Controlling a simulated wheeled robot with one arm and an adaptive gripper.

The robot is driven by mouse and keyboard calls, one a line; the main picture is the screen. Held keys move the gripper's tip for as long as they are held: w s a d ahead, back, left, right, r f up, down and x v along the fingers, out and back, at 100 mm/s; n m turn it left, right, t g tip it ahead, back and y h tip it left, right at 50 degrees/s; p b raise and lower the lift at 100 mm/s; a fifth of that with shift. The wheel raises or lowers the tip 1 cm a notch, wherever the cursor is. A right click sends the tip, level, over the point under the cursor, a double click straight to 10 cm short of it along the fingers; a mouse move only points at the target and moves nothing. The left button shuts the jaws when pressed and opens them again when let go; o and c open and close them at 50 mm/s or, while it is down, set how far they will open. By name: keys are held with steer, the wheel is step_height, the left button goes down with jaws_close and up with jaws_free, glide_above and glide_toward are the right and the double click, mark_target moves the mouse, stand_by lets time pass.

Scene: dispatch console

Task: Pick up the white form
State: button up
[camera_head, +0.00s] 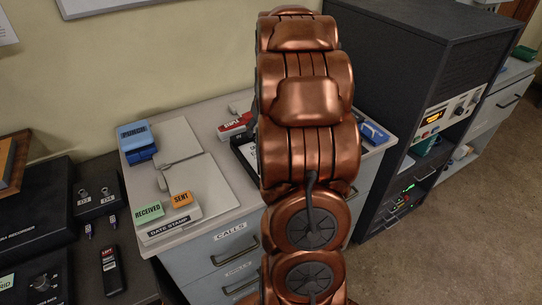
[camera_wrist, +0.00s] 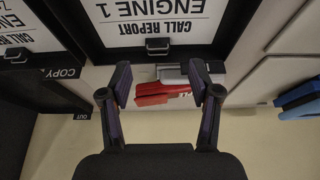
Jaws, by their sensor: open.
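In the wrist view, a white form (camera_wrist: 150,22) printed "CALL REPORT ENGINE 1" lies in a black tray, running off the top edge. A second similar white sheet (camera_wrist: 28,28) lies in another black tray at the left, partly cut off. My gripper (camera_wrist: 160,78) is open and empty, its fingers apart and just below the tray's near rim in the picture. I cannot tell its height above the form. In the head view my arm covers most of a black tray (camera_head: 241,147) on the desk, with only a sliver of white inside showing.
A red stapler (camera_wrist: 160,92) shows between my fingers. A blue object (camera_wrist: 300,100) is at the right. In the head view, a blue punch (camera_head: 136,136), a grey board (camera_head: 203,172) and a date stamp (camera_head: 168,226) are left of my arm. A dark cabinet (camera_head: 425,50) stands right.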

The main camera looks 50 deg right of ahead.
mark_target(248, 150)
steer(key=shift+p+x, duration=1.05)
steer(key=shift+x, duration=1.35)
steer(key=shift+s, duration=0.15)
jaws_close()
steer(key=shift+d+r, duration=0.1)
